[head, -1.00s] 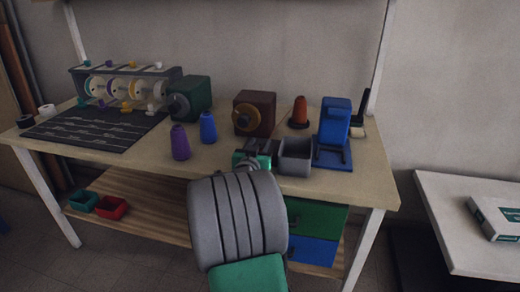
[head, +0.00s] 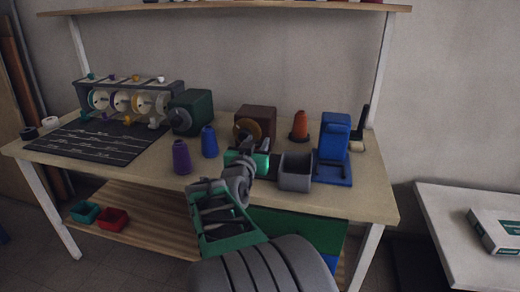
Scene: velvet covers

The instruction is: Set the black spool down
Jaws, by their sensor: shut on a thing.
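My gripper (head: 264,147) is above the front middle of the workbench (head: 120,165), in front of the brown box with the yellow-orange disc. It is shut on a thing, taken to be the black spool. The held thing is small and mostly hidden by the dark fingers and green hand, so I cannot make out its shape. I cannot tell whether it touches the bench top. A separate black roll (head: 28,133) lies at the bench's left end beside a white roll (head: 50,122).
The brown box (head: 254,118) and orange cone (head: 300,126) are behind. A dark mat (head: 85,142) lies left.

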